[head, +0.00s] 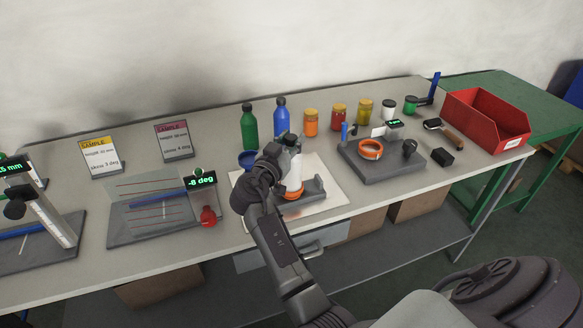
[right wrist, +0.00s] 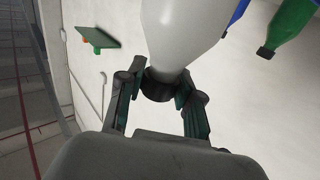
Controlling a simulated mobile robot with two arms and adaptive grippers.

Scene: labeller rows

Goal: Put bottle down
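A white bottle (head: 294,176) stands about upright over a grey fixture (head: 313,188) with an orange ring (head: 292,194) at its base. I cannot tell whether its bottom touches the fixture. My right gripper (head: 289,142) is at the bottle's top, partly hiding it. In the right wrist view, the fingers (right wrist: 161,88) close on both sides of the bottle's black cap, and the white body (right wrist: 183,32) extends away from them. My left gripper is not in view.
A green bottle (head: 249,128) and a blue bottle (head: 281,117) stand behind, beside several jars (head: 338,115). A grey stand with an orange ring (head: 370,149) is to the right, near a red bin (head: 487,122). A gauge reading -8 deg (head: 201,181) is left.

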